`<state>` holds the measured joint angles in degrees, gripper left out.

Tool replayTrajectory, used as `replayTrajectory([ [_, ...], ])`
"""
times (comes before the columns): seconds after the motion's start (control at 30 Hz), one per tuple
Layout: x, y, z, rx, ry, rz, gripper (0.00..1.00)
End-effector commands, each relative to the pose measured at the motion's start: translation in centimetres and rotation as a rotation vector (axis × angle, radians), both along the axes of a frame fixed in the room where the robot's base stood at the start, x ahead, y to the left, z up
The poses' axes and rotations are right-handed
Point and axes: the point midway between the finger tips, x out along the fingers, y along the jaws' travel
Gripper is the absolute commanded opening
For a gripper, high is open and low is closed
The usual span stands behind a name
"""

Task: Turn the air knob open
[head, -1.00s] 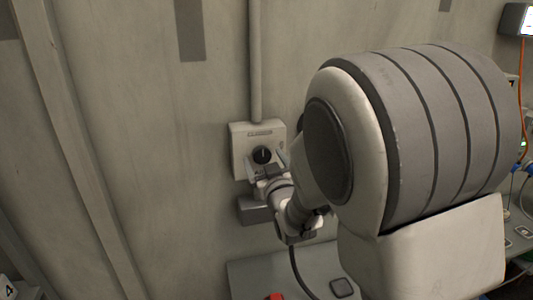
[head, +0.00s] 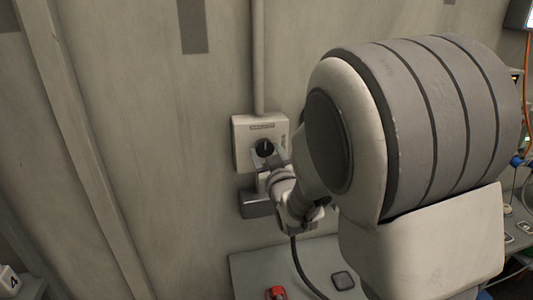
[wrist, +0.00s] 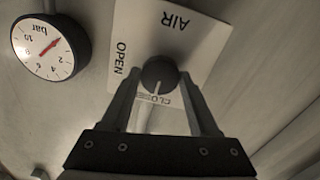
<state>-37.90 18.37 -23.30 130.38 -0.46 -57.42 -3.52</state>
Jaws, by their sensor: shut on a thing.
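The air knob (head: 264,147) is a round dark dial on a pale wall plate (head: 242,148). In the wrist view the plate (wrist: 188,45) appears turned over, with the words AIR, OPEN and a partly covered CLO... label. The knob (wrist: 159,73) has a white pointer line aimed toward the CLO... label. My gripper (wrist: 160,80) is shut on the knob, one finger on each side. In the head view my gripper (head: 267,163) reaches the plate from the lower right and covers its lower part.
A round bar gauge (wrist: 50,46) with a red needle is beside the plate in the wrist view. A grey box (head: 257,204) is on the wall below the plate. A bench with a red item (head: 276,293) stands below. A vertical pipe (head: 258,60) runs above the plate.

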Motion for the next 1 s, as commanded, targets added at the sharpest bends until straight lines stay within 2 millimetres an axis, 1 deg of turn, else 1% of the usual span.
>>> replayTrajectory([
  [0.17, 0.01, -0.04, -0.29, 0.042, 0.009, 0.000, 0.06],
  [0.37, 0.01, -0.09, -0.62, 0.153, 0.039, -0.001, 0.06],
  [1.0, -0.03, -0.04, -0.80, 0.714, 0.201, 0.001, 0.06],
])
